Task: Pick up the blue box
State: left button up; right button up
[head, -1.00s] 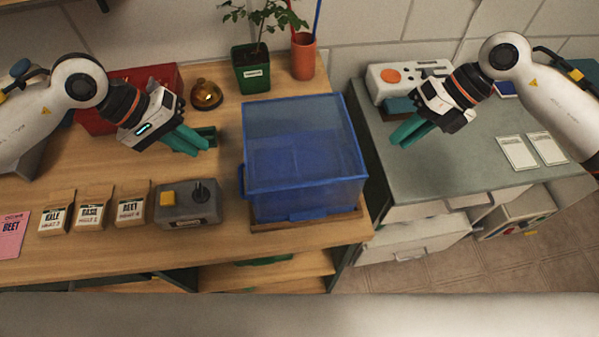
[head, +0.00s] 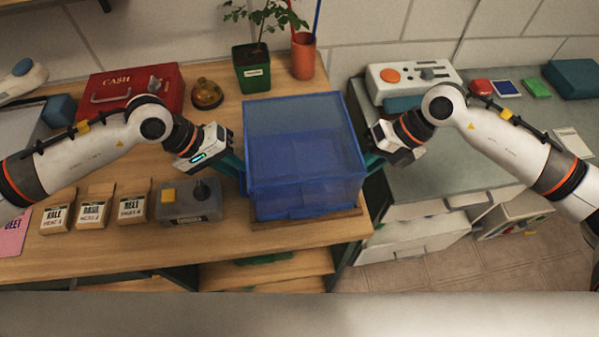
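The blue box (head: 305,150), see-through with a flat top, sits upright on the wooden bench near its right end. My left gripper (head: 236,165) is at the box's left side, its teal fingers beside the wall where a side handle showed earlier. My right gripper (head: 371,164) is at the box's right side, its teal fingers close to the wall and partly hidden behind my gripper body. I cannot tell whether either gripper touches the box or has closed on a handle.
A grey control box (head: 190,203) and seed packets (head: 133,203) stand left of the box. A green plant pot (head: 251,70) and an orange pot (head: 303,57) stand behind it. A red cash box (head: 130,92) is at the back left. A lower grey-green counter (head: 450,170) lies to the right.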

pick_arm(q)
jog(key=shift+d+f, duration=0.3)
jog(key=shift+f, duration=0.2)
pick_arm(e)
jog(key=shift+s+a+f, duration=0.1)
jog(key=shift+a+f, duration=0.25)
jog(key=shift+f, duration=0.15)
pick_arm(q)
grip_shut()
pick_arm(e)
grip_shut()
jog(key=shift+r, duration=0.1)
